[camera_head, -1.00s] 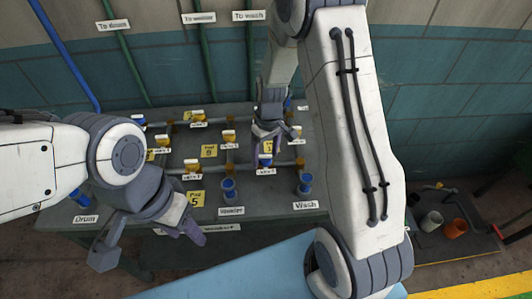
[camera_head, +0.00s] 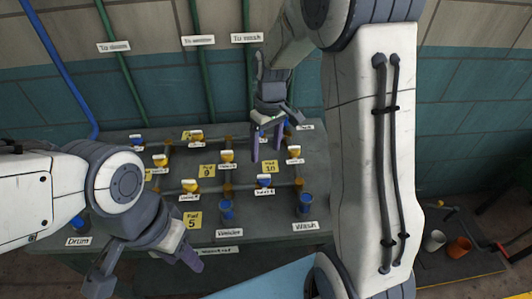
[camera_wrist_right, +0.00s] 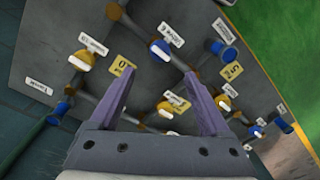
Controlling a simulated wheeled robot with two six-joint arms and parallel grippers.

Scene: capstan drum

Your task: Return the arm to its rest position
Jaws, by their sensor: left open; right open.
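My right gripper (camera_head: 268,153) is open and empty above the upper right part of the grey valve bench (camera_head: 270,226). In the right wrist view its two purple fingers (camera_wrist_right: 160,85) are spread, with nothing between them but the bench and pipes beyond. A blue-handled valve (camera_head: 264,182) sits on the lower pipe, below the fingertips in the head view and apart from them; it also shows in the right wrist view (camera_wrist_right: 160,50). My left gripper (camera_head: 147,272) is open and empty at the bench's front left.
Several yellow-handled valves (camera_head: 227,157) stand on the pipes. Blue fittings stand at the front, beside the Wash sign (camera_head: 305,226) and a second sign (camera_head: 229,233). A white cup (camera_head: 434,240) and an orange cup (camera_head: 458,247) stand at the right. Green pipes (camera_head: 206,85) climb the wall.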

